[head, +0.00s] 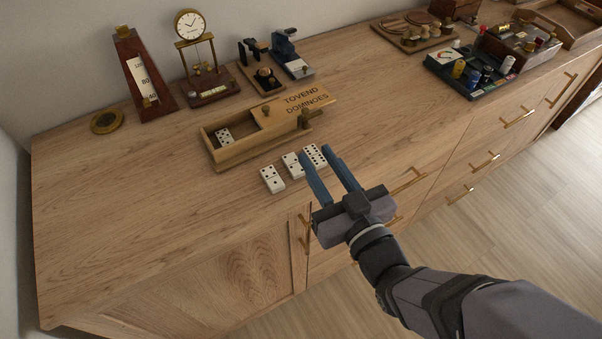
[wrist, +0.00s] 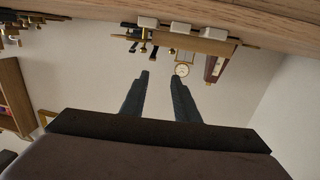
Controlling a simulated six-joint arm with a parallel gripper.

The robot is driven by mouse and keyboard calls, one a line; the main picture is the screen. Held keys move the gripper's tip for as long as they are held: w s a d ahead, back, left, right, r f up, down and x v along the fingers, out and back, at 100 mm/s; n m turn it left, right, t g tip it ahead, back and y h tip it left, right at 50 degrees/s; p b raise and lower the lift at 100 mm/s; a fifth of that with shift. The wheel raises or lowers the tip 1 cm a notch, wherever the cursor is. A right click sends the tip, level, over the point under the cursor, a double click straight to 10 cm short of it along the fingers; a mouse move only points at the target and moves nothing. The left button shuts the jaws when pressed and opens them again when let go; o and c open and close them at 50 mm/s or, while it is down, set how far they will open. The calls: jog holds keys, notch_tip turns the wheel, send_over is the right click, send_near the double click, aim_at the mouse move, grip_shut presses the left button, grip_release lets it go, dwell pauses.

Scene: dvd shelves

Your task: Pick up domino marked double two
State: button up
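Three white dominoes lie in a row on the wooden cabinet top, in front of the domino box. The left domino (head: 272,180) shows few pips and looks most like the double two, but its marks are too small to be sure. The middle domino (head: 292,165) and the right domino (head: 315,155) show more pips. My gripper (head: 317,155) is open and empty, its blue fingers near the right domino and to the right of the left one. In the wrist view the fingers (wrist: 159,76) are apart, with the dominoes' pale edges beyond them at the top.
The wooden domino box (head: 240,155) stands just behind the row, partly open, with another domino (head: 224,137) inside. A metronome (head: 143,75), a clock (head: 190,26) and small instruments stand farther back. The cabinet top is clear left of the row; its front edge is close.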

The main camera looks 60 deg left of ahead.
jog(key=shift+s+a+r+n+g, duration=0.1)
jog(key=shift+s+a+n+g, duration=0.1)
jog(key=shift+s, duration=0.3)
jog(key=shift+s+a+r+n+g, duration=0.1)
jog(key=shift+s+g, duration=0.1)
jog(key=shift+s, duration=0.25)
jog(key=b, duration=0.2)
send_near(293, 162)
jog(key=shift+a+f, duration=0.25)
jog(key=shift+a, duration=0.35)
jog(key=shift+a+f, duration=0.2)
jog(key=shift+a, duration=0.45)
jog(key=shift+w+a+r+p, duration=0.1)
jog(key=shift+a+r+p, duration=0.2)
jog(key=shift+a, duration=0.55)
jog(key=shift+a, duration=0.1)
jog(key=shift+w+a+p, duration=0.15)
jog(key=shift+a+p, duration=0.3)
jog(key=shift+a, duration=2.4)
jog(key=c, duration=0.7)
